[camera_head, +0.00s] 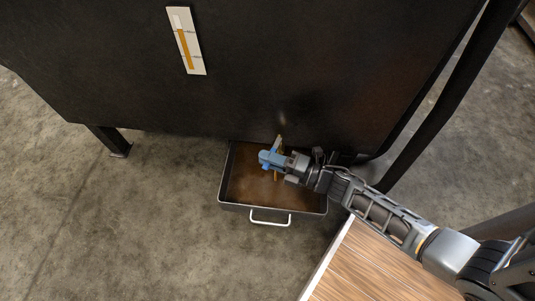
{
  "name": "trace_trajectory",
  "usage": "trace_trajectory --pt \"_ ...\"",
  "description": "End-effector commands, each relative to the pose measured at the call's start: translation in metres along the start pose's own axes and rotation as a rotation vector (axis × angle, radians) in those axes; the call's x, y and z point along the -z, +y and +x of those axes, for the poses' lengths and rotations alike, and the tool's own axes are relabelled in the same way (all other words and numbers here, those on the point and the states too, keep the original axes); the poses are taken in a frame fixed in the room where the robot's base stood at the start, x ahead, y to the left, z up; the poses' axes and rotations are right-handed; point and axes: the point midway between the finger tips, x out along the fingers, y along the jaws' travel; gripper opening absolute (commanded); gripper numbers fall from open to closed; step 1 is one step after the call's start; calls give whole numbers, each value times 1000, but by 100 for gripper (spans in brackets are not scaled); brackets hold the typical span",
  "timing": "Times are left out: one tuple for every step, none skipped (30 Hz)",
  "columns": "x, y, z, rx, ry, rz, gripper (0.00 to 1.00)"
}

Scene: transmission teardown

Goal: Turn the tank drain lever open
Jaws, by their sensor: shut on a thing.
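The tank (270,60) is a large dark body filling the upper picture. At its lower edge is a small brass-coloured drain fitting (279,142). A blue part, which looks like the drain lever (266,158), sits in front of the fitting, above the tray. My gripper (284,160) reaches in from the right and is shut on this blue lever. The fingers and the fitting overlap, so the lever's exact angle is hard to tell. No stream of liquid is clearly visible.
A dark drain tray (232,207) with a white handle (270,218) sits on the concrete floor under the fitting. A sight gauge (186,42) is on the tank face. Dark legs (112,142) support the tank. A wooden tabletop (365,268) lies below my arm.

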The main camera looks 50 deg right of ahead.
Motion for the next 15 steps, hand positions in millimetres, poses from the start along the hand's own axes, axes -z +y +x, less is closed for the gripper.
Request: trace_trajectory --pt "2 -4 -3 4 37 -2 0" --pt "2 -4 -4 4 54 -1 0" --pt "2 -4 -6 4 77 -2 0" --pt "2 -4 -7 4 93 -1 0" --pt "2 -4 -8 3 108 -1 0" --pt "2 -4 -10 4 126 -1 0" --pt "2 -3 -10 4 140 -1 0" --pt "2 -3 -11 3 150 -1 0" --pt "2 -3 -12 3 164 0 0" --pt "2 -3 -12 3 173 0 0" --pt "1 -3 -13 3 181 0 0" --pt "1 -3 -14 3 191 -1 0" --pt "1 -2 -14 3 197 -1 0" --pt "1 -2 -14 3 201 0 0" --pt "1 -2 -15 3 206 0 0"
